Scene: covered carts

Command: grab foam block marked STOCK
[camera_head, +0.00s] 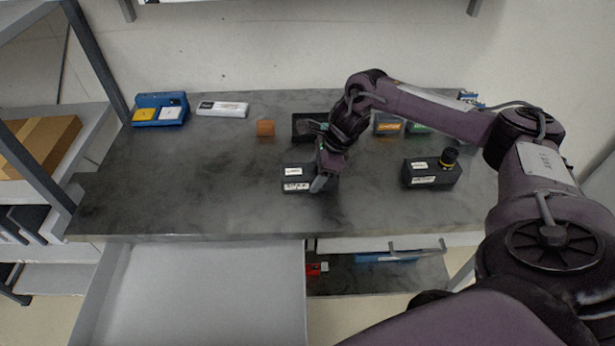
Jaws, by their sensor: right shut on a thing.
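A dark block (296,180) with two white labels lies on the grey worktop near its front middle. The print on its labels is too small to read, so I cannot tell whether it says STOCK. My right gripper (319,182) reaches down at the block's right end and is shut on it. The gripper hides that end of the block. The block appears to be on or just above the worktop; I cannot tell which. My left gripper is not in view.
A second dark labelled box (418,178) with a black and yellow knob stands to the right. A small orange-brown block (265,128), a white labelled case (222,108) and a blue holder (150,122) are farther back. An open grey drawer (200,295) sticks out in front.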

